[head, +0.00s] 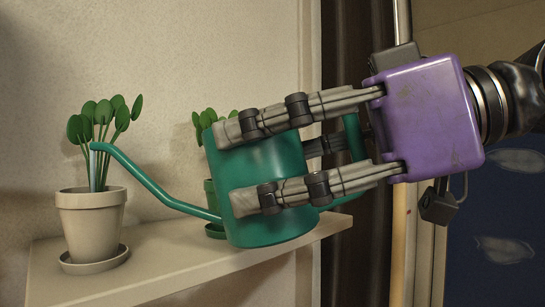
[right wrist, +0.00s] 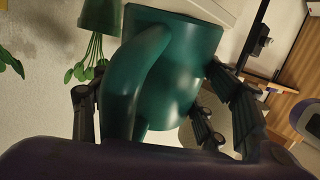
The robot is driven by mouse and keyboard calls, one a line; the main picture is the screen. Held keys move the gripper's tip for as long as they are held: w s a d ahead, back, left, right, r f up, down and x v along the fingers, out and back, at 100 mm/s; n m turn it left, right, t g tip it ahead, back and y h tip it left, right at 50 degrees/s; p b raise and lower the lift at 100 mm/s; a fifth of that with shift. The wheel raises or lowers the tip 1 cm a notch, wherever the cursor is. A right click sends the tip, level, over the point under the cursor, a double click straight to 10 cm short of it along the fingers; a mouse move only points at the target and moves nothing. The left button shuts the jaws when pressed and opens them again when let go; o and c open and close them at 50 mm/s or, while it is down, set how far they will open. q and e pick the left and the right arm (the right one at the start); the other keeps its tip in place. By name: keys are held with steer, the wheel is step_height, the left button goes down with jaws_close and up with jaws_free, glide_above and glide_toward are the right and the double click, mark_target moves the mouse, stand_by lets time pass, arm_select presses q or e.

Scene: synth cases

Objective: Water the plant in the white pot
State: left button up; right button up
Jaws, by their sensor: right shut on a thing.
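The white pot (head: 91,222), cream-coloured in the head view, stands upright on a saucer on the shelf with a leafy plant (head: 98,120) in it. My right gripper (head: 236,170) is shut on the body of a green watering can (head: 270,165). The can is tilted slightly, and its spout (head: 150,182) reaches left with the tip among the stems above the pot. A thin pale streak (head: 94,172) runs down from the tip and looks like water. The can also fills the right wrist view (right wrist: 170,75), between my fingers. My left gripper is out of view.
A second plant in a green pot (head: 212,197) stands on the shelf (head: 150,270) behind the can, partly hidden by it. A plain wall (head: 190,60) is close behind. The shelf front between the white pot and the can is clear.

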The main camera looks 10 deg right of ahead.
steer(key=shift+r, duration=0.55)
steer(key=shift+r, duration=0.1)
steer(key=shift+r+h+p, duration=0.3)
steer(key=shift+p, duration=0.05)
steer(key=shift+r+g, duration=0.15)
steer(key=shift+g, duration=0.15)
